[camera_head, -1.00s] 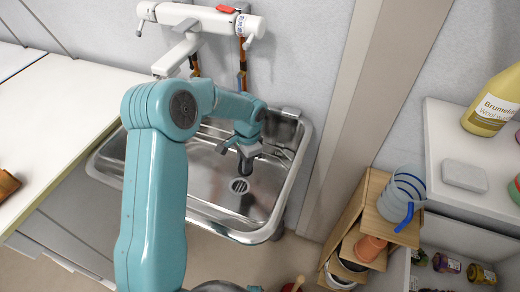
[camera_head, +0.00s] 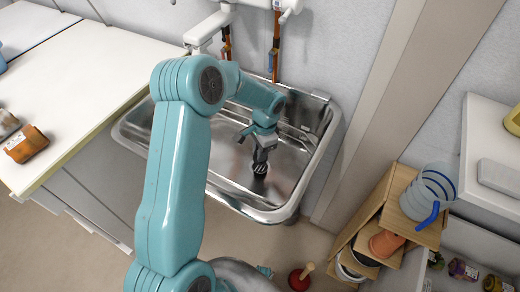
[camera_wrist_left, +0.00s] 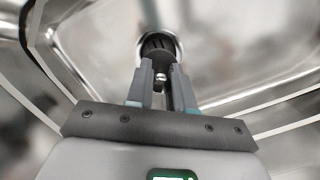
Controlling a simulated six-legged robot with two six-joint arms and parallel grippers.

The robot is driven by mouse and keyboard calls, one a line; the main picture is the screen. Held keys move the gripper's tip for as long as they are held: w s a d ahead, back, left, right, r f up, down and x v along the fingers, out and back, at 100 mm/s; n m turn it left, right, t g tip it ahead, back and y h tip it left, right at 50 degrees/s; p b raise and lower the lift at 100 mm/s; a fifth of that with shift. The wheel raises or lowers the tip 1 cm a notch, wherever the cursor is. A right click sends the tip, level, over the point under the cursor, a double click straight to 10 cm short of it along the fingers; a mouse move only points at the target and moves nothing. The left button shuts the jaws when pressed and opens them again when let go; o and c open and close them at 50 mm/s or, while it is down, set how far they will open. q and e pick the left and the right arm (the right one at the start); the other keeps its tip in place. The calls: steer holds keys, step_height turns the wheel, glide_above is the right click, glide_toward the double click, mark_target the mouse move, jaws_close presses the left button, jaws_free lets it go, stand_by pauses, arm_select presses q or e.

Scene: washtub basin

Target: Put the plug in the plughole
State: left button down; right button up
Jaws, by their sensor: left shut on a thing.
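My left gripper (camera_head: 262,146) is over the metal basin (camera_head: 275,213) and is shut on the dark plug (camera_head: 260,156). In the left wrist view the left gripper (camera_wrist_left: 165,77) has its fingers on the plug (camera_wrist_left: 157,43), a black ribbed piece with a small metal stud. The plughole (camera_head: 260,170) lies in the basin floor right below the plug in the head view. In the left wrist view its bright ring (camera_wrist_left: 178,44) shows around the plug. I cannot tell whether the plug touches the hole. My right gripper is not in view.
The basin walls surround the gripper. A white counter (camera_head: 70,90) adjoins on the left. A tap (camera_head: 205,28) hangs above the back edge. A wooden shelf (camera_head: 398,218) with a blue-striped jug (camera_head: 428,193) stands right, and a red plunger (camera_head: 299,279) is on the floor.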

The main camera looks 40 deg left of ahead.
arm_select(q)
steer(key=shift+f+b, duration=0.9)
steer(key=shift+f, duration=0.7)
steer(key=shift+f+b, duration=0.2)
steer(key=shift+b, duration=0.15)
stand_by(0.5)
steer(key=shift+f, duration=0.35)
steer(key=shift+f+b, duration=0.6)
steer(key=shift+b, duration=0.1)
steer(key=c, duration=0.9)
jaws_free()
steer(key=shift+r, duration=0.1)
step_height(320, 180, up, 16)
steer(key=w+p, duration=0.2)
steer(key=shift+d, duration=0.35)
steer(key=shift+s, duration=0.1)
